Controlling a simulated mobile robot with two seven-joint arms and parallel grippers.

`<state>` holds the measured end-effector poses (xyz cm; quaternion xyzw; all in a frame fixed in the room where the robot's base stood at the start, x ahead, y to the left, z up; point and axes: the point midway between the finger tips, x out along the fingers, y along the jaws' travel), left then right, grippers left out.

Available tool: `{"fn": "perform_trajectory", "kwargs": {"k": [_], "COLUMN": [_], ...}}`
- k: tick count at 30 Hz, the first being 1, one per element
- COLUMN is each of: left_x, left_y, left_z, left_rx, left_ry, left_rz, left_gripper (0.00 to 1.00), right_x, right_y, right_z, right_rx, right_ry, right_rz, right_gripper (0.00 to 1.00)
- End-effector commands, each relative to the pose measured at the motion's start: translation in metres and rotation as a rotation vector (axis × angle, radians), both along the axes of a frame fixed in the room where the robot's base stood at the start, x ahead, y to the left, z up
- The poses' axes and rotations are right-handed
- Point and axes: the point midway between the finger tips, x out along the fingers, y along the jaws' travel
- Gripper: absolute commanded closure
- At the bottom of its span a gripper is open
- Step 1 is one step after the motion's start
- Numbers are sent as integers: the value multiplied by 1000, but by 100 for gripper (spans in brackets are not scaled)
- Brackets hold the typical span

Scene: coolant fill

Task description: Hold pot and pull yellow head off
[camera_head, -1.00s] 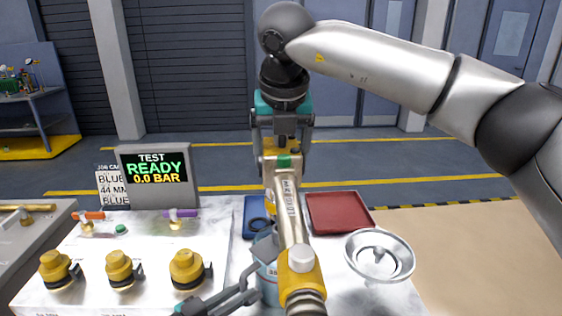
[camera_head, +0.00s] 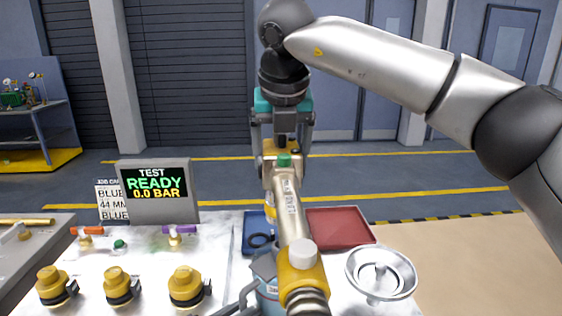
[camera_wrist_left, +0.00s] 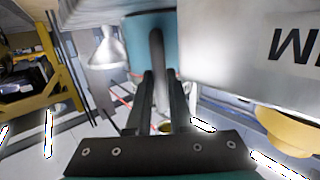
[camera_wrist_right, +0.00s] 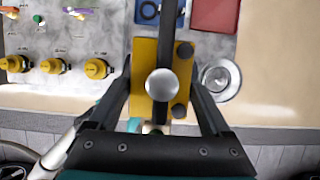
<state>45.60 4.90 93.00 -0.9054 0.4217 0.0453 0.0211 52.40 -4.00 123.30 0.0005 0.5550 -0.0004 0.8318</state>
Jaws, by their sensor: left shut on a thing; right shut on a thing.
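The light blue pot (camera_head: 268,290) is at the lower middle of the head view, mostly hidden behind the brass-coloured cylinder. My left gripper (camera_head: 250,292) is at the pot's left. In the left wrist view its fingers (camera_wrist_left: 161,95) are shut on the pot's grey handle (camera_wrist_left: 157,55), beside the teal body (camera_wrist_left: 140,28). The yellow head (camera_wrist_right: 143,70), with a pale round knob and dark knobs, is between my right gripper's fingers (camera_wrist_right: 160,75). My right gripper (camera_head: 283,135) points down in the head view. I cannot tell whether head and pot touch.
A silver funnel dish (camera_head: 381,272) and a red tray (camera_head: 340,227) are at the right. A blue tray (camera_head: 252,240) with a dark ring lies behind the pot. Yellow-capped fittings (camera_head: 185,287) and the TEST READY screen (camera_head: 155,183) are left.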

Motion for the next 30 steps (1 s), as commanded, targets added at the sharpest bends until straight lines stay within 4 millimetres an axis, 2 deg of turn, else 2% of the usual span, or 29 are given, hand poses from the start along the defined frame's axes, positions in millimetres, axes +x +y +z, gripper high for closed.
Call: {"fn": "perform_trajectory", "kwargs": {"k": [6, 13, 14, 22, 23, 30], "left_x": [0, 0, 0, 0, 0, 0], "left_y": [0, 0, 0, 0, 0, 0], "left_z": [0, 0, 0, 0, 0, 0], "left_rx": [1, 1, 1, 0, 0, 0], "left_ry": [1, 1, 1, 0, 0, 0], "left_rz": [0, 0, 0, 0, 0, 0], "left_gripper": [100, 100, 78, 48, 46, 46], "right_x": [0, 0, 0, 0, 0, 0], "right_y": [0, 0, 0, 0, 0, 0], "right_z": [11, 13, 13, 13, 13, 13], "right_rx": [1, 0, 0, 0, 0, 0], "right_ry": [0, 1, 1, 1, 1, 1], "right_rz": [1, 1, 1, 1, 1, 1], "right_gripper": [100, 100, 100, 100, 100, 100]}}
